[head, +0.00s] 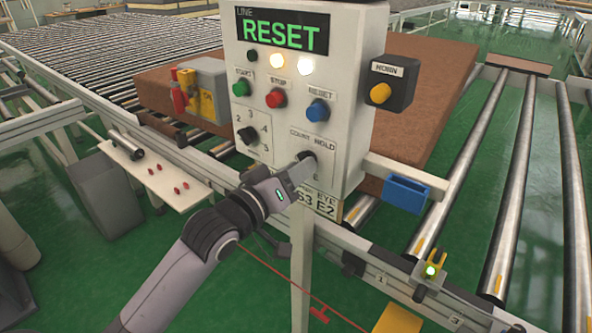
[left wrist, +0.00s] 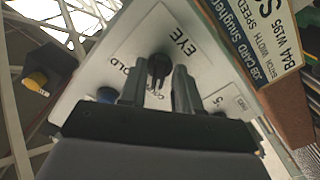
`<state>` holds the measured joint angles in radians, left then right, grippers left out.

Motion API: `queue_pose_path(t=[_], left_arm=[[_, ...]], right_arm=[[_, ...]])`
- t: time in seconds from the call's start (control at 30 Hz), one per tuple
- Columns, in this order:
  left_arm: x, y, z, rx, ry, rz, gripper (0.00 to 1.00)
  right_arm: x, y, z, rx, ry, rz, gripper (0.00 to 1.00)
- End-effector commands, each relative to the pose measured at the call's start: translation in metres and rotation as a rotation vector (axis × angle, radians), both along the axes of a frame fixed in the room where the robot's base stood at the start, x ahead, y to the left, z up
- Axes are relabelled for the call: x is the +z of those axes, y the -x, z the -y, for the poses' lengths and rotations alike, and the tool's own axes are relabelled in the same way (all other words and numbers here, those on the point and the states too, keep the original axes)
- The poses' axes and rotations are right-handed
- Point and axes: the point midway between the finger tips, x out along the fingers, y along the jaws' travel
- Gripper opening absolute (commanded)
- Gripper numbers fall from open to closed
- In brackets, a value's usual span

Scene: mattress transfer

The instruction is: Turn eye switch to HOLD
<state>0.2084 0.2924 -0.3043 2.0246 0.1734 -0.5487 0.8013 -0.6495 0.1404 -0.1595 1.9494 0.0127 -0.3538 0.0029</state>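The eye switch is a black knob (head: 308,156) on the lower right of the white control box (head: 352,95), under the words COUNT and HOLD. In the left wrist view the knob (left wrist: 158,68) shows beside the word EYE; which label it points to I cannot tell. My left gripper (head: 303,165) reaches up to the switch from the lower left. In the left wrist view its two fingers (left wrist: 158,80) are apart, with the knob between or just beyond their tips; contact is unclear. My right gripper is not in view.
The box also carries a green START button (head: 241,88), a red STOP button (head: 276,98), a blue RESET button (head: 318,110) and a numbered dial (head: 248,135). The display (head: 283,30) reads RESET. A yellow-knobbed horn box (head: 388,85) and blue bin (head: 405,192) are to the right.

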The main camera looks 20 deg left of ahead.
Motion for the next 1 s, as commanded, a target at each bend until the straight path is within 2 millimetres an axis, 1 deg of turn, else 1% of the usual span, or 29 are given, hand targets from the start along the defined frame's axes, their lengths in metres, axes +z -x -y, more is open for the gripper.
queue_pose_path(t=[0.03, 0.07, 0.1, 0.37, 0.57, 0.77, 1.0], left_arm=[[0.0001, 0.0001, 0.0000, 0.000, 0.000, 0.000, 0.14], [0.0001, 0.0001, 0.0000, 0.000, 0.000, 0.000, 0.05], [0.0001, 0.0002, 0.0000, 0.000, 0.000, 0.000, 0.00], [0.0001, 0.0003, -0.0002, 0.000, -0.009, 0.003, 0.00], [0.0000, 0.0001, -0.0006, 0.001, -0.070, 0.025, 0.00], [-0.0005, -0.0001, -0.0011, -0.001, -0.200, 0.072, 0.00], [-0.0006, -0.0005, -0.0021, 0.000, -0.410, 0.148, 0.00]], right_arm=[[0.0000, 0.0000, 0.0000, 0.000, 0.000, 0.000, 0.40], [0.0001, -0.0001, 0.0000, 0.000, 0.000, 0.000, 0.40], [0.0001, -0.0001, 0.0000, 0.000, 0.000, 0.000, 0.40], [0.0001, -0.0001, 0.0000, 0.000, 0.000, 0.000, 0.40], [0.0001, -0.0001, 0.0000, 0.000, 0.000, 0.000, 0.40], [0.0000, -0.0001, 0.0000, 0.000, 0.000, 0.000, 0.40], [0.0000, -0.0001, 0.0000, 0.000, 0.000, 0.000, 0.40]])
